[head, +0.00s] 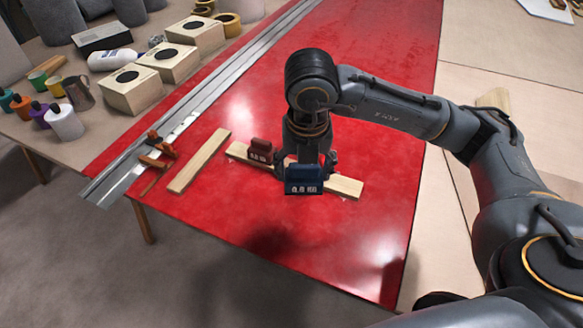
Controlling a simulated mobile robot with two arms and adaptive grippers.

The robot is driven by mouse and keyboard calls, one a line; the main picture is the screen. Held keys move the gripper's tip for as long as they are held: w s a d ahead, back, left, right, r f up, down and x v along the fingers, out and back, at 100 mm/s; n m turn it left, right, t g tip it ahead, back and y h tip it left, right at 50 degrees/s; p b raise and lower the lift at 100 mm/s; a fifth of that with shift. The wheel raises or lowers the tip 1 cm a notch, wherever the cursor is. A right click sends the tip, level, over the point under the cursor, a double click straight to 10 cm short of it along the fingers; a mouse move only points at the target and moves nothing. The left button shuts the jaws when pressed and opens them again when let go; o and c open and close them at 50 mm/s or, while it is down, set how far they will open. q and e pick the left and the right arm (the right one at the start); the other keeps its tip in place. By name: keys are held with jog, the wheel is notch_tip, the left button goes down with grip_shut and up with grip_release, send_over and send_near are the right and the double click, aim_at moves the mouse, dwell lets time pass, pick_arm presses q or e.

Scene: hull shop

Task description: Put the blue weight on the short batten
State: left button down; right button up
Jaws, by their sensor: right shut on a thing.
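The blue weight (304,181) is held upright by my right gripper (306,162), which points down and is shut on it. The weight overlaps the right part of the longer wooden batten (344,187); I cannot tell whether it touches it or hangs above it. A red weight (260,149) stands on the left part of that batten. The short batten (199,161) lies to the left, bare, at an angle on the red surface. My gripper hides the middle of the longer batten. My left gripper is not in view.
The red panel (330,250) is clear in front of the battens. A long metal straightedge (195,112) runs along its left side, with an orange clamp (158,146) near its front end. Boxes (131,91), a white bottle (111,59) and several paint pots crowd the table's left.

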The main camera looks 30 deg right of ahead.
jog(key=m, duration=0.4)
jog(key=shift+w+d, duration=0.1)
jog(key=shift+w, duration=0.15)
jog(key=shift+m+h, duration=0.3)
jog(key=shift+w+d+f+b, duration=0.15)
jog(key=shift+w+d+b, duration=0.1)
jog(key=shift+d+b, duration=0.05)
jog(key=w+d+f, duration=0.2)
jog(key=d+f, duration=0.1)
jog(key=w+d+f+p, duration=0.1)
jog(key=w+d+f, duration=0.5)
jog(key=d, duration=0.1)
jog(key=shift+w+f, duration=0.1)
jog(key=shift+w, duration=0.05)
notch_tip(320, 180, down, 3)
jog(key=shift+w+d+g+p, duration=0.15)
jog(key=shift+g+p, duration=0.15)
jog(key=shift+p, duration=0.3)
jog(key=shift+f, duration=0.2)
